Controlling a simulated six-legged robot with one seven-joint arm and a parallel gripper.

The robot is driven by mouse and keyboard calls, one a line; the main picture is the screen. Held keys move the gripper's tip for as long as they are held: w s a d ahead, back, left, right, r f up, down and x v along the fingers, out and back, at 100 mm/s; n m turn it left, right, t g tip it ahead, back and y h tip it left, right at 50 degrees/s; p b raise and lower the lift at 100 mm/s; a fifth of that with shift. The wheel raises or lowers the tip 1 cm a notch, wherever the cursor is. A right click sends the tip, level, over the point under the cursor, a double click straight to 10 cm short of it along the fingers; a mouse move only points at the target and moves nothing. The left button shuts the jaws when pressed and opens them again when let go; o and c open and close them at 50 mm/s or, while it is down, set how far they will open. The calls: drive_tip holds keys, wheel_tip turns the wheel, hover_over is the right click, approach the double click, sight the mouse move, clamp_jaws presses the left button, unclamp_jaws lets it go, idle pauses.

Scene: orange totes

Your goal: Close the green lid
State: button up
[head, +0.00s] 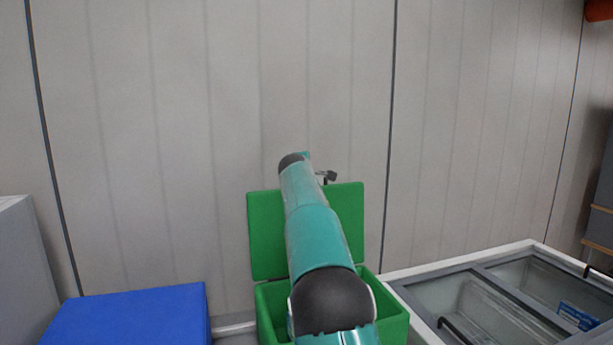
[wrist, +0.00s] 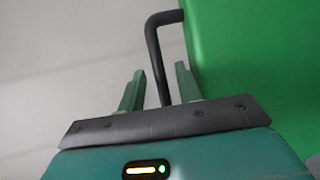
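The green lid (head: 266,236) stands raised, roughly upright, at the back of the green box (head: 392,322), whose inside shows. My arm crosses in front and hides part of both. In the wrist view the lid (wrist: 265,60) fills the right side, with a bent black handle (wrist: 152,45) at its edge. My gripper (wrist: 159,68) is open, its two green fingers apart, with the handle's bar showing between them. Gaps show on both sides of the bar; I cannot tell whether either finger touches it. In the head view the gripper's fingers are not clear behind the arm's end.
A blue lidded box (head: 130,318) stands at the left, beside a grey block (head: 22,265). A white-framed chest with glass covers (head: 490,305) stands at the right. A panelled wall (head: 150,130) rises close behind the green lid.

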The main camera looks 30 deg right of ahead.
drive_tip(key=shift+w+d+f, duration=0.3)
drive_tip(key=shift+w+d, duration=0.05)
drive_tip(key=shift+w, duration=0.15)
drive_tip(key=shift+s, duration=0.1)
clamp_jaws()
drive_tip(key=shift+s, duration=0.1)
